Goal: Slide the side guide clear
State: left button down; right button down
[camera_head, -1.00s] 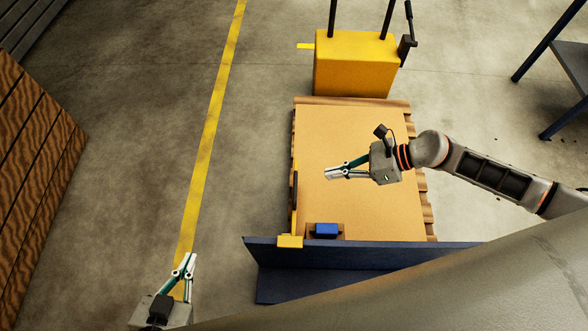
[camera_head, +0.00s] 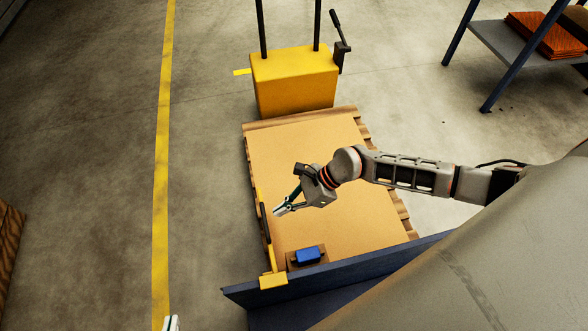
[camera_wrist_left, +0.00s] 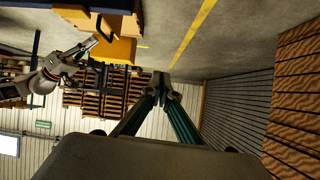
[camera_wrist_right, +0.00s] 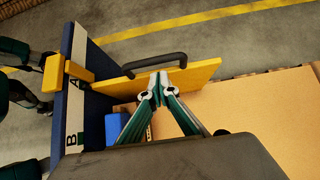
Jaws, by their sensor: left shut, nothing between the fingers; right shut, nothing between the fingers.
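The side guide (camera_head: 265,225) is a thin upright yellow plate with a black handle (camera_wrist_right: 155,66). It stands along the left edge of the tan bed, and its yellow block (camera_head: 273,281) sits on the blue rail (camera_head: 350,275). In the right wrist view, the guide's plate (camera_wrist_right: 190,78) meets the rail near the letter A, with B nearer the camera. My right gripper (camera_head: 279,211) is shut and empty, above the bed just right of the guide; whether it touches is unclear. My left gripper (camera_wrist_left: 161,84) is shut and empty, barely inside the head view at the bottom left.
A yellow machine box (camera_head: 293,82) with black posts stands beyond the bed. A blue-legged shelf (camera_head: 515,45) is at the top right. Open floor lies left of the bed.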

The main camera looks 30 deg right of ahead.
pick_arm(q)
jog(key=shift+w+r, duration=0.2)
pick_arm(e)
jog(key=shift+w+a+f, duration=0.1)
jog(key=shift+w+a, duration=0.05)
jog(key=shift+a, duration=0.35)
jog(key=shift+w+a, duration=0.15)
jog(key=shift+a, duration=0.3)
pick_arm(q)
jog(key=shift+s+f, duration=0.1)
jog(key=shift+f, duration=0.05)
